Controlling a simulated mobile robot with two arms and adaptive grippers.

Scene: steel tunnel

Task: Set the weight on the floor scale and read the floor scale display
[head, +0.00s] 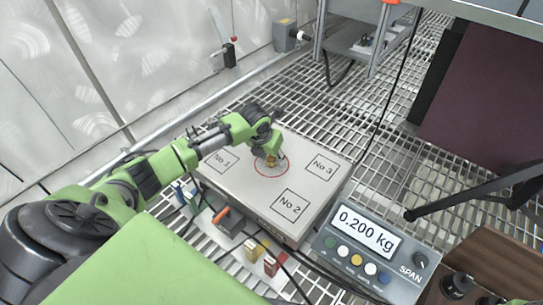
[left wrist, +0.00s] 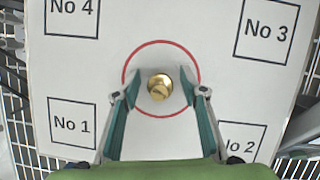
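The brass weight (left wrist: 160,87) stands inside the red circle on the white plate of the floor scale (head: 240,182). In the head view the weight (head: 271,161) is mostly hidden by my left gripper (head: 270,156). In the left wrist view the left gripper (left wrist: 160,82) is open, its two green fingers on either side of the weight with a gap to each. The floor scale display (head: 367,232) stands at the front right of the plate and reads 0.200 kg. My right gripper is not in view.
The plate has marked squares, with No 2 (head: 290,206) and No 3 (head: 322,167) clear. Small coloured blocks (head: 262,256) and cables lie at its front edge. A black bar (head: 470,196) reaches in from the right. Steel grating surrounds the scale.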

